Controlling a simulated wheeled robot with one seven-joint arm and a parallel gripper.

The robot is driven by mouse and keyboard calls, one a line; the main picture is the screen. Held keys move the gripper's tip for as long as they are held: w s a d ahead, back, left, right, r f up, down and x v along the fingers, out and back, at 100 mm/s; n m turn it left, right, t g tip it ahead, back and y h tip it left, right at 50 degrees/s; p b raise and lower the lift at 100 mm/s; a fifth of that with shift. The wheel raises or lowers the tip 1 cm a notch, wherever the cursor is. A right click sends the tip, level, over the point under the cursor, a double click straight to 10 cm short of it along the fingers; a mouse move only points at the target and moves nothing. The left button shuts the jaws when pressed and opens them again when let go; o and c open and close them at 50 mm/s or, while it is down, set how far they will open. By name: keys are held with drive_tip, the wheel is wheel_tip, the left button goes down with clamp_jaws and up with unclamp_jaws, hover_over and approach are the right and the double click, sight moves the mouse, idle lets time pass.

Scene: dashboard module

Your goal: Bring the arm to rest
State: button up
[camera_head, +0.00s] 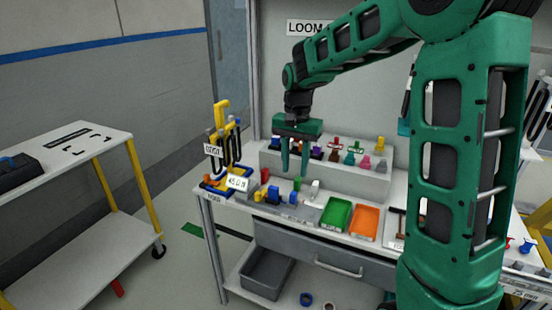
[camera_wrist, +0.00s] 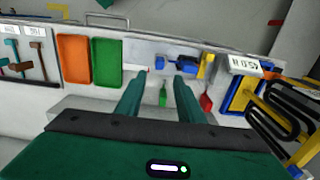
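My gripper (camera_head: 294,168) hangs from my green arm above the workbench (camera_head: 325,240), fingers pointing down. In the wrist view my gripper (camera_wrist: 160,88) shows two green fingers apart with nothing between their tips. Beyond the gap a small green part (camera_wrist: 163,96) and a blue part (camera_wrist: 167,59) lie on the bench. I cannot tell the exact height of the fingertips over the bench, but they look clear of the surface.
A green tray (camera_head: 336,214) and an orange tray (camera_head: 364,222) sit right of the gripper. A stepped shelf (camera_head: 340,178) with several coloured parts is behind. A yellow stand with black loops (camera_head: 222,140) is at left. A white cart (camera_head: 75,155) stands further left.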

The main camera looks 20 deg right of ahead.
drive_tip(key=s+d+n, duration=0.1)
drive_tip(key=s+d, duration=0.2)
drive_tip(key=s, duration=0.8)
drive_tip(key=s+d, duration=0.4)
drive_tip(key=s, duration=0.7)
drive_tip(key=s+d+n, duration=0.1)
drive_tip(key=s+d, duration=0.2)
drive_tip(key=s, duration=0.8)
drive_tip(key=shift+s+d+f+n, duration=0.15)
drive_tip(key=shift+s+f+n, duration=0.15)
drive_tip(key=shift+w, duration=0.15)
drive_tip(key=shift+w+f, duration=0.25)
drive_tip(key=shift+w, duration=0.25)
drive_tip(key=shift+s, duration=0.1)
drive_tip(key=shift+c, duration=0.2)
